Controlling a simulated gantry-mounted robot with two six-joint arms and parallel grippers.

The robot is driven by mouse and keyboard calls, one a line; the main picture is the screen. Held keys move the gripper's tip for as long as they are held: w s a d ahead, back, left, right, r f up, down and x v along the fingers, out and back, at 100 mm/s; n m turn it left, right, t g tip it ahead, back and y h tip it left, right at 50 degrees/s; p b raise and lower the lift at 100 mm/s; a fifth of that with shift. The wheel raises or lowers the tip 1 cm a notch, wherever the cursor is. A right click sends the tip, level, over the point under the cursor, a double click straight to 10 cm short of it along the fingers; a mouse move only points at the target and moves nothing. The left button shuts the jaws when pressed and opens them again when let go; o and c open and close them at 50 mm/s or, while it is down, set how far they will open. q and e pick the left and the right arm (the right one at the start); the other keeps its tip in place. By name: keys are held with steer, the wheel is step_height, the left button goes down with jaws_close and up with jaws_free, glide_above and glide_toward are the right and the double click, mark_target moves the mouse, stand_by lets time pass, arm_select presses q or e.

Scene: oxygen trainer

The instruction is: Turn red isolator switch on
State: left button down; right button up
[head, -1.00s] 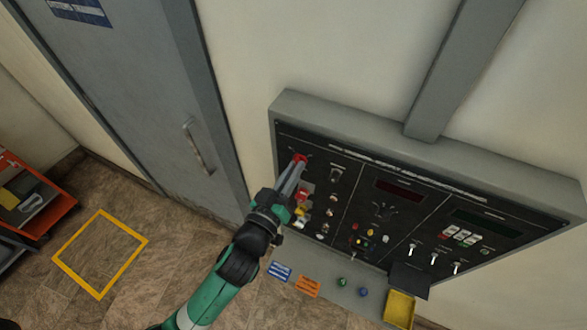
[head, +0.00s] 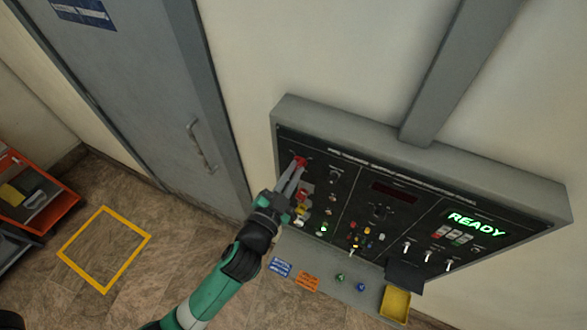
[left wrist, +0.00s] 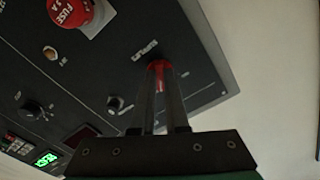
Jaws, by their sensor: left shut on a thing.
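The red isolator switch (head: 300,161) is at the upper left of the black control panel in the head view. It also shows in the left wrist view (left wrist: 159,66), between the fingertips. My left gripper (head: 299,167) is shut on the red isolator switch, and its fingers partly hide the handle. The panel's right display (head: 476,224) reads "READY" in green. A green light (head: 323,227) glows low on the panel's left section. My right gripper is not in view.
Several toggles (head: 406,248) line the panel's right section. A yellow tray (head: 395,303) is below the panel. A grey door (head: 140,90) stands to the left.

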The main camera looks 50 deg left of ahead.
arm_select(q)
steer(key=shift+r+m+p, duration=0.1)
steer(key=shift+m+p, duration=0.3)
steer(key=shift+m, duration=0.9)
steer(key=c, duration=0.9)
jaws_free()
steer(key=b+v, duration=0.3)
steer(key=v, duration=0.8)
steer(key=shift+s+d, duration=0.15)
steer(key=shift+s, duration=0.15)
